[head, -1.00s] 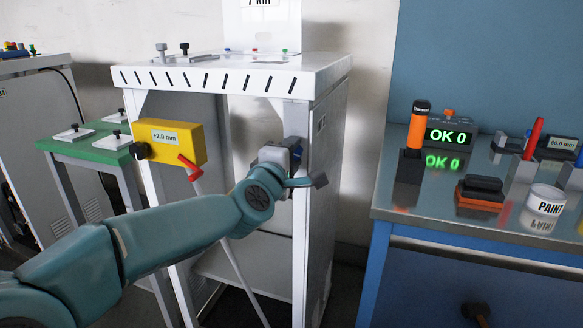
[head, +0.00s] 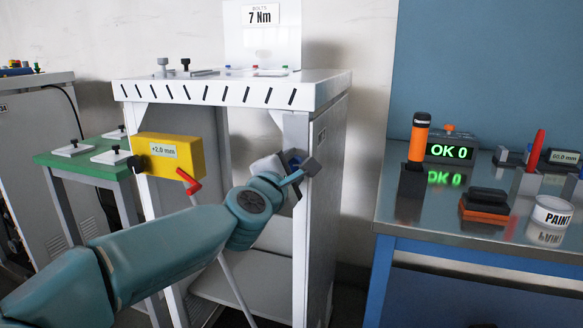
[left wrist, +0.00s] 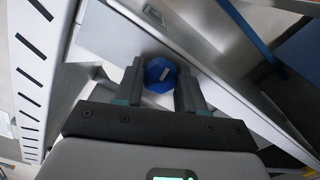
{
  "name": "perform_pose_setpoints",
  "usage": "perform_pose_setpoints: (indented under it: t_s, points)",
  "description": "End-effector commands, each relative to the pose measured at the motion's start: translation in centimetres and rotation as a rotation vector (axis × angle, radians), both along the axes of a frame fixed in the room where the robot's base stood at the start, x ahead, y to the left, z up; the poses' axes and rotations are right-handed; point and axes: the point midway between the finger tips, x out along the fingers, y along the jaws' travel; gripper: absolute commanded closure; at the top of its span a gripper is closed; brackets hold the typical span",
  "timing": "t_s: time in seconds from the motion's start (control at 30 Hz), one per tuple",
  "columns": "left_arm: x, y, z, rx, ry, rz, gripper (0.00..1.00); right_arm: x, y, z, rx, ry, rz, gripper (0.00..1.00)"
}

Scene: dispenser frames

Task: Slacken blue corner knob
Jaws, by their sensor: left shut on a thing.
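The blue corner knob (left wrist: 160,76) is a round blue disc with a small pale mark on its face. In the left wrist view it sits between the two dark fingers of my left gripper (left wrist: 160,86), one on each side. In the head view the gripper (head: 296,166) is at the right front post (head: 300,235) of the white dispenser frame, just below its top. My left gripper is shut on the knob. My right gripper is not in view.
A yellow box (head: 180,157) reading +2.0 mm, with a red crank (head: 189,182), hangs on the frame's left side near my arm. The white top (head: 230,90) overhangs the knob. At right stands a blue bench (head: 450,235) with an OK 0 display (head: 450,150) and a paint pot (head: 551,212).

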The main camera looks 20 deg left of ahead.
Motion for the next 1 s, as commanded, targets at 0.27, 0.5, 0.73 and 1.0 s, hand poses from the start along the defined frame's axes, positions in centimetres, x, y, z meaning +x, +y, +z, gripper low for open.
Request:
perform_pose_setpoints:
  t_s: [0.27,0.5,0.73,1.0]
  points:
    - [0.0,0.0,0.1,0.001,-0.002,0.001,0.48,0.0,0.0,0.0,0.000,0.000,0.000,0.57]
    - [0.0,0.0,0.0,0.002,-0.001,0.000,0.35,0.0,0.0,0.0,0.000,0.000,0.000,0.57]
    - [-1.2,0.1,0.1,0.002,-0.002,0.000,0.35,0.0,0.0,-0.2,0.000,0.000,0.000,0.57]
    - [-8.0,0.3,0.2,0.002,-0.004,-0.001,0.35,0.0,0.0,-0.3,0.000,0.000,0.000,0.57]
